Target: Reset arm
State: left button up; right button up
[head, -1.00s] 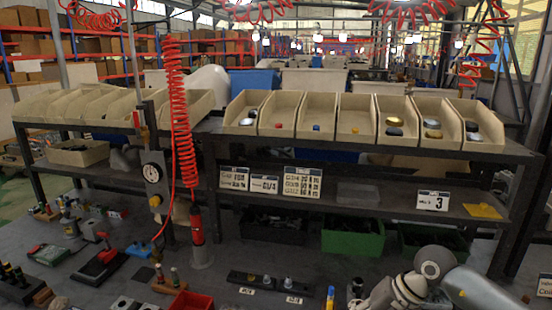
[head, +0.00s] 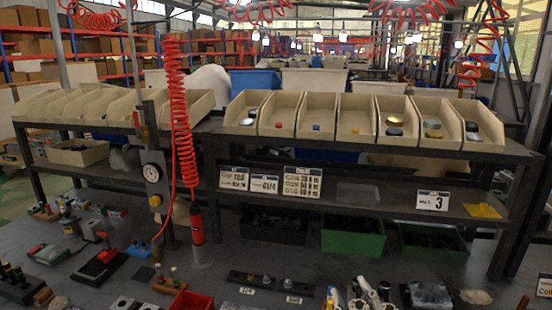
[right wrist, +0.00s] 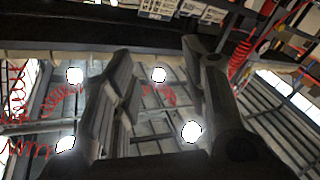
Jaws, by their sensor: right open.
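My right gripper (head: 368,292) shows at the bottom edge of the head view, right of centre. Only its upper part is in the picture, and the arm behind it is cut off. In the right wrist view the dark fingers of the right gripper (right wrist: 160,85) stand apart with nothing between them. Ceiling lamps and roof beams show beyond them. My left gripper is in neither view.
A grey workbench (head: 240,265) carries valve blocks (head: 270,282) and tools. A shelf behind holds beige bins (head: 365,118), number cards and a green crate (head: 353,240). A red coiled hose (head: 180,120) hangs left of centre. A dark block (head: 430,295) lies right of the gripper.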

jog(key=s+d+f+m+g+h, duration=0.2)
jog(key=s+f, duration=0.1)
jog(key=f, duration=0.2)
jog(key=s+d+f+m+g+h, duration=0.1)
jog(key=s+d+f+m+g, duration=0.15)
jog(key=f, duration=0.25)
jog(key=s+f+g, duration=0.5)
jog(key=s+f, duration=0.1)
jog(key=s, duration=0.4)
jog(key=s+f+g, duration=0.5)
jog(key=s+f, duration=0.1)
jog(key=s, duration=0.5)
notch_tip(320, 180, down, 26)
jog(key=s+g, duration=0.1)
jog(key=g, duration=0.1)
jog(key=s+d+f, duration=0.3)
jog(key=s+f, duration=1.3)
jog(key=s, duration=0.1)
jog(key=shift+d+f+g, duration=0.2)
jog(key=shift+f+g, duration=0.05)
jog(key=shift+g, duration=0.1)
